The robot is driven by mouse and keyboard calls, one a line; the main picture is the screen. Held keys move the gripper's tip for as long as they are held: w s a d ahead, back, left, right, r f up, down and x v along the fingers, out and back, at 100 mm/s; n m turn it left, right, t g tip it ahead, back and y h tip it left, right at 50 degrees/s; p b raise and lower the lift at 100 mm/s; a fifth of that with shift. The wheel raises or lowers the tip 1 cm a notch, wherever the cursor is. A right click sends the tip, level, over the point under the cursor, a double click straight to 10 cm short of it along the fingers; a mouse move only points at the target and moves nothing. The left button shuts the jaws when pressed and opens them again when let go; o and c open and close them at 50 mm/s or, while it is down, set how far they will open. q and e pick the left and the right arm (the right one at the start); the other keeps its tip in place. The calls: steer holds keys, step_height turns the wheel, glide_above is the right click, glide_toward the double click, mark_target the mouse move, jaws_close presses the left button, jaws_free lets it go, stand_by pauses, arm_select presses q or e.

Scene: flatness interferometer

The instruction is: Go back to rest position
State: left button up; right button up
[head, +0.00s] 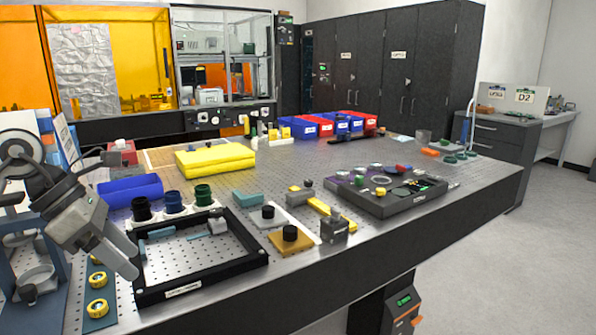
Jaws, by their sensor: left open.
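My left gripper (122,258) comes in from the left edge, with its grey fingers pointing down and to the right. It is open, and I see nothing between its fingers. It hangs in front of the left side of a black square frame (203,285) on the perforated optical table (330,258); it hides part of that side. I cannot tell how high above the table it is. My right gripper is out of view.
Yellow knobs (97,281) sit on a strip beside the gripper. Black, blue and green cylinders (203,194) stand behind the frame. A dark tray (400,203) holds parts at right. Floor is clear on the right.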

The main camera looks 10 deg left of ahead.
arm_select(q)
steer(key=d+f+n+t+h, duration=0.3)
steer(key=d+n+h, duration=0.35)
steer(key=d, duration=0.45)
steer(key=d+f+n+t+h, duration=0.3)
steer(key=d+n+h, duration=0.35)
steer(key=d, duration=0.35)
steer(key=s+a+f+n+t+y, duration=0.25)
steer(key=f+n+t+y, duration=0.8)
steer(key=n, duration=1.15)
steer(key=s+f+n+g+y, duration=0.2)
steer(key=s+f+n+g, duration=0.2)
steer(key=f, duration=0.4)
steer(key=s+f+n+g+y, duration=0.3)
steer(key=s+f+n+g, duration=0.1)
steer(key=f, duration=0.4)
steer(key=s+g, duration=0.1)
steer(key=s, duration=0.1)
steer(key=shift+s+a+f+n, duration=0.2)
steer(key=shift+s+f+n, duration=0.1)
steer(key=shift+s+f, duration=0.1)
